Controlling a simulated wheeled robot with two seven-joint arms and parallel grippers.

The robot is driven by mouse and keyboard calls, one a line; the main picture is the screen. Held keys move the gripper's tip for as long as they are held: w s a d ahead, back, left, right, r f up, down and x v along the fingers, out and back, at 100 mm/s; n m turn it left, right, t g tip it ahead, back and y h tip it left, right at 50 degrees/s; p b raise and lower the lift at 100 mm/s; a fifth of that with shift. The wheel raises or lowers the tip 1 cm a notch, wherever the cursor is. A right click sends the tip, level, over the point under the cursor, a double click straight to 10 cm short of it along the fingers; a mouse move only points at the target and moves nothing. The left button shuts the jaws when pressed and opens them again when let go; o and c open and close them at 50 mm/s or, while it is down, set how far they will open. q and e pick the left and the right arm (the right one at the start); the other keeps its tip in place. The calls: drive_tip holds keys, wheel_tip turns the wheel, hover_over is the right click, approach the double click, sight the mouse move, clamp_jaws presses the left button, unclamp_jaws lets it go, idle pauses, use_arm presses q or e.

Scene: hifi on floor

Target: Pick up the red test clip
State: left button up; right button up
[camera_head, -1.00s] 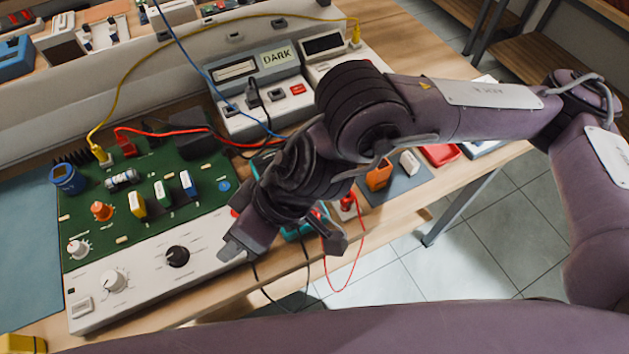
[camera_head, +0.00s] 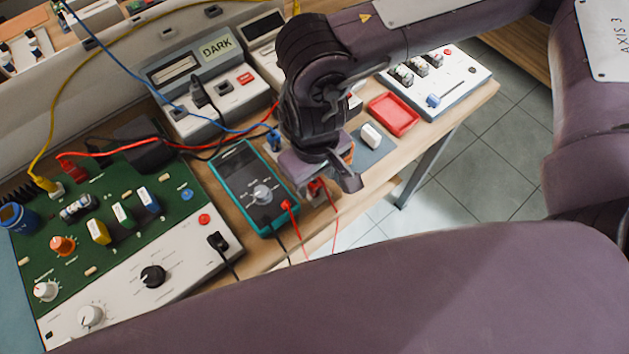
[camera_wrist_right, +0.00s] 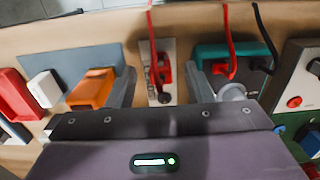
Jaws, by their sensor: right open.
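The red test clip (camera_head: 316,190) is partly hidden under my right gripper (camera_head: 320,178) in the head view. In the right wrist view the clip (camera_wrist_right: 163,72) stands at a small pale panel with a red lead running from it. It shows in the gap between the two dark fingers of my right gripper (camera_wrist_right: 160,84), which is open and empty. I cannot tell whether the fingers are level with the clip. My left gripper is not in view.
A teal multimeter (camera_head: 247,181) with red and black leads lies left of the gripper. An orange block (camera_wrist_right: 91,90) is close beside one finger. A white block (camera_head: 371,136) and a red tray (camera_head: 393,114) lie to the right. The table's front edge is near.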

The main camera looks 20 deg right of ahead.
drive_tip(key=shift+f, duration=0.75)
drive_tip(key=c, duration=0.9)
drive_tip(key=shift+r, duration=0.15)
wheel_tip(320, 180, up, 19)
drive_tip(key=p, duration=0.1)
wheel_tip(320, 180, up, 8)
drive_tip(key=p, duration=0.7)
hover_over(315, 181)
drive_tip(key=shift+a, duration=0.1)
